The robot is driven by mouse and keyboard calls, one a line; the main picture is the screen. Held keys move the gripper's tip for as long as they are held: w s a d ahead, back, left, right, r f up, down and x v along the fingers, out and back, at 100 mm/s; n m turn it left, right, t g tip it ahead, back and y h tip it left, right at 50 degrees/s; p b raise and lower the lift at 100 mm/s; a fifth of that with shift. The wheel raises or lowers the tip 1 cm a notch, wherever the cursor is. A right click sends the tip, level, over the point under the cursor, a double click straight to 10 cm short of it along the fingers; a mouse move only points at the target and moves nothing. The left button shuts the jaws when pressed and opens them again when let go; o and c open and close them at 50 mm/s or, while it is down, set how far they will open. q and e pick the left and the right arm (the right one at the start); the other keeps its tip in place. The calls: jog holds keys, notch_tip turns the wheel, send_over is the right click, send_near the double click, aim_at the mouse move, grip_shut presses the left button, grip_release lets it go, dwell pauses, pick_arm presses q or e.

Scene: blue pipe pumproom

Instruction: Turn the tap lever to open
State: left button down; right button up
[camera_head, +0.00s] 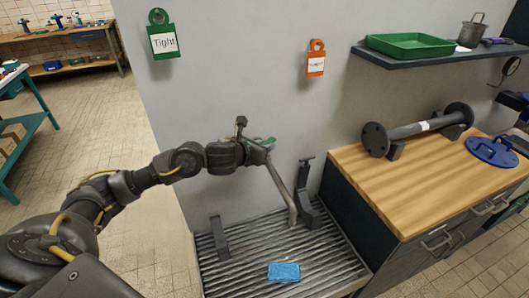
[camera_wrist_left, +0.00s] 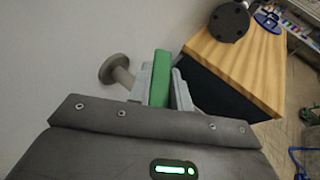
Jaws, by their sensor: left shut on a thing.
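The tap's green lever (camera_wrist_left: 161,72) stands between the two grey fingers of my left gripper (camera_wrist_left: 161,86) in the left wrist view. The gripper is shut on it. In the head view only a small green end of the lever (camera_head: 270,140) shows past my left gripper (camera_head: 264,144), close to the grey wall. A grey round wall flange with a short stub (camera_wrist_left: 115,70) sits just left of the fingers in the wrist view. In the head view a grey pipe (camera_head: 282,190) slants down from behind the gripper toward the grate. My right gripper is not in view.
Below is a ribbed metal grate (camera_head: 240,272) with a blue sponge-like block (camera_head: 284,272) and upright dark brackets. A wooden-topped cabinet (camera_head: 400,185) with a flanged pipe (camera_head: 418,130) stands right. A shelf (camera_head: 440,57) and two hanging tags, green (camera_head: 163,40) and orange (camera_head: 316,62), are above.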

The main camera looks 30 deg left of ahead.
pick_arm(q)
jog(key=n+y+b, duration=0.2)
jog(key=y, duration=0.1)
jog(key=shift+d+f+n, duration=0.15)
jog(key=shift+n, duration=0.25)
jog(key=shift+n+y+b, duration=0.6)
jog(key=shift+n+y, duration=0.3)
jog(key=shift+y, duration=0.3)
jog(key=shift+n+g+y, duration=0.4)
jog(key=shift+n+y, duration=0.6)
jog(key=shift+y, duration=0.1)
jog(key=shift+r+n+y, duration=0.25)
jog(key=shift+n+y, duration=0.15)
jog(key=shift+r+n+g+y+p, duration=0.15)
jog(key=shift+n+g+y+p, duration=0.25)
jog(key=shift+g+y, duration=0.1)
jog(key=n+g+y+p, duration=0.2)
jog(key=p, duration=0.3)
jog(key=shift+r+n, duration=0.1)
jog(key=shift+n, duration=0.3)
jog(key=shift+f+n+g+y+p, duration=0.35)
jog(key=shift+y+p, duration=0.25)
jog(key=shift+p, duration=0.25)
